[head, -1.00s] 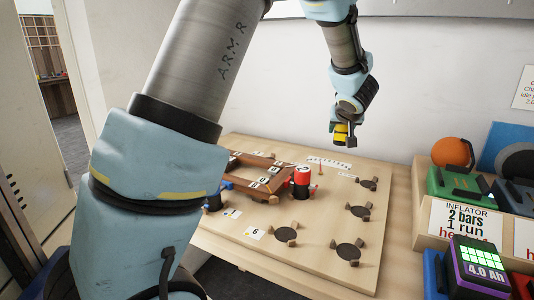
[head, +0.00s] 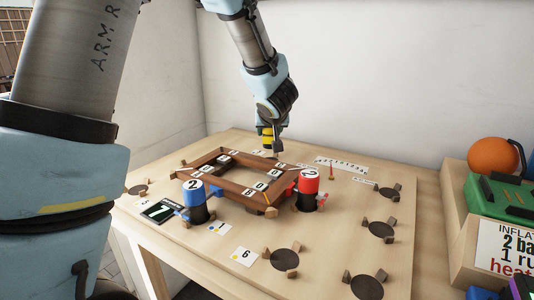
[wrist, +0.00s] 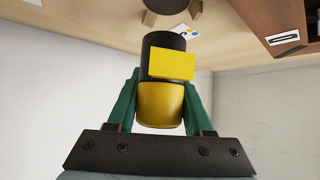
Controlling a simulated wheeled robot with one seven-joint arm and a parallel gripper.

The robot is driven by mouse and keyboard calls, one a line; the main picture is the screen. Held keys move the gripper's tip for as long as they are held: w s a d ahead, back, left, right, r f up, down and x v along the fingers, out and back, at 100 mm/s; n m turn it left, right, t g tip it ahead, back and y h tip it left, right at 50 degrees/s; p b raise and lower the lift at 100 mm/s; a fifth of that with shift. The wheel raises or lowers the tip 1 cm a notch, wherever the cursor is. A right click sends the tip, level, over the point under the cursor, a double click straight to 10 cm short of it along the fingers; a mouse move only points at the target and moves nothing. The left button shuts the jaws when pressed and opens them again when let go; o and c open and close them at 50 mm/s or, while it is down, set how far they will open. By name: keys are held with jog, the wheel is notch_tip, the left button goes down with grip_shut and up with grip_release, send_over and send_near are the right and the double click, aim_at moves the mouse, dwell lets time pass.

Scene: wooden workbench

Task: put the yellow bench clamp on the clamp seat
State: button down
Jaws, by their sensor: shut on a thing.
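The yellow bench clamp (head: 264,133) is held in my gripper (head: 267,141), above the far edge of the wooden board behind the brown frame. In the wrist view the clamp (wrist: 160,103) sits between both green fingers, its yellow body towards me and its black end pointing away. A dark round seat with wooden blocks (wrist: 165,5) shows at the top edge of the wrist view, beyond the black end and apart from it. A card with a blue and a yellow mark lies beside that seat. In the head view the arm and frame hide this seat.
The brown frame (head: 187,166) lies on the board with a blue clamp (head: 194,194) and a red clamp (head: 308,186) at its near side. Several empty dark seats, one of them (head: 285,260), are at the front and right.

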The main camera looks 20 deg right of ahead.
jog(key=shift+f+b, duration=0.85)
jog(key=shift+f, duration=1.15)
jog(key=shift+f, duration=0.2)
jog(key=shift+c, duration=1.5)
grip_release()
jog(key=shift+r, duration=0.1)
